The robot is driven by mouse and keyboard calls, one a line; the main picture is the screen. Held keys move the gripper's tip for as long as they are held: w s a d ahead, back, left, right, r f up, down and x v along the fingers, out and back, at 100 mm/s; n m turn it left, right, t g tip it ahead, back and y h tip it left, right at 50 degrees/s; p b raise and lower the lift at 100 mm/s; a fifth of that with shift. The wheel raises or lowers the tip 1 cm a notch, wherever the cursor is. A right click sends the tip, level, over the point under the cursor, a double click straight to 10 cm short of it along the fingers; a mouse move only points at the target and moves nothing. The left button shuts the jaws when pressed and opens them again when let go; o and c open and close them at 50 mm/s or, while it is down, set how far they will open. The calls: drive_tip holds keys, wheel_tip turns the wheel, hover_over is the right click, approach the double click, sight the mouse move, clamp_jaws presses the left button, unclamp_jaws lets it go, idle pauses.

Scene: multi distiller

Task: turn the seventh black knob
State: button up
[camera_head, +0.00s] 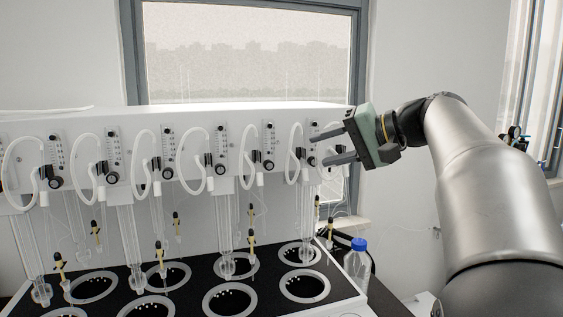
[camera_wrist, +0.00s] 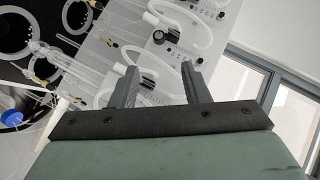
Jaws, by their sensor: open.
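Black round knobs sit in a row along the white distiller panel (camera_head: 90,150), each below a small flow meter. In the head view, clear ones include a knob at the left (camera_head: 55,183) and one right of the middle (camera_head: 268,166). The panel's right-end flow meter (camera_head: 314,130) is partly covered by my fingers, and its knob is hard to make out. My gripper (camera_head: 319,150) is open and empty at that right end, fingers pointing left. In the wrist view, a black knob (camera_wrist: 158,37) lies beyond the gap between my fingertips (camera_wrist: 160,68), apart from them.
White looped tubes (camera_head: 296,155) hang in front of the panel near my fingers. Glass tubes and black wells with pale rings (camera_head: 304,286) lie below. A blue-capped bottle (camera_head: 357,262) stands at the right corner. A window (camera_head: 250,50) is behind; free room lies right of the panel.

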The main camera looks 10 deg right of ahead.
sight(272, 164)
drive_tip(key=p+x, duration=0.1)
drive_tip(key=x, duration=1.1)
drive_tip(key=shift+w+a+f+p, duration=0.15)
drive_tip(key=shift+p, duration=0.2)
clamp_jaws()
